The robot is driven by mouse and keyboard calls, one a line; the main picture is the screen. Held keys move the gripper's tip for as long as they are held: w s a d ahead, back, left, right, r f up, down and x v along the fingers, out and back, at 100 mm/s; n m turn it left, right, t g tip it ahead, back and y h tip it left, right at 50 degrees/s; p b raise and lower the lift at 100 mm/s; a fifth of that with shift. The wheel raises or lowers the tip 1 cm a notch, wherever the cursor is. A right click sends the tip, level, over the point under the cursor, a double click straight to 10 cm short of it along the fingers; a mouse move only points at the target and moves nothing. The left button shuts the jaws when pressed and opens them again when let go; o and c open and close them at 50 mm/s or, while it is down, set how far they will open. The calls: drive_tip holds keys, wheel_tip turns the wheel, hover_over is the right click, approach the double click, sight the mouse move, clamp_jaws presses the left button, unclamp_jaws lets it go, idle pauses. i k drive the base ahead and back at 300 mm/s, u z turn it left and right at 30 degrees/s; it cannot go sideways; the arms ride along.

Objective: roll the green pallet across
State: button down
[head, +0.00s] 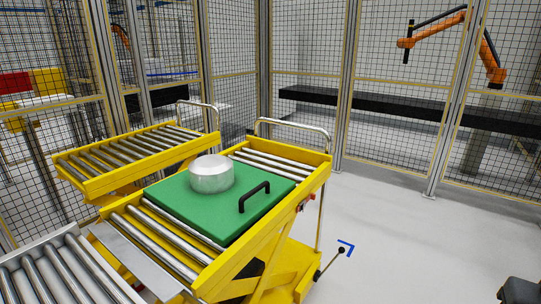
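The green pallet (226,220) lies flat on the rollers of a yellow roller cart (245,255) in the middle of the head view. A black handle (254,197) stands on its right part. A silver cylindrical housing (212,176) sits upright on the pallet's far left part. Bare rollers (160,243) show on the near side of the pallet and more show on its far side. No gripper that I can make out is in view.
A second yellow roller cart (135,155) stands behind at the left. A grey roller conveyor (60,275) is at the lower left, with a metal plate (140,268) beside it. Mesh fencing encloses the area. An orange robot arm (450,35) is beyond it.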

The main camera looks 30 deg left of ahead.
sight(219, 197)
drive_tip(key=i, duration=3.2)
drive_tip(key=u, duration=2.9)
drive_tip(key=i, duration=0.5)
drive_tip(key=u, duration=0.1)
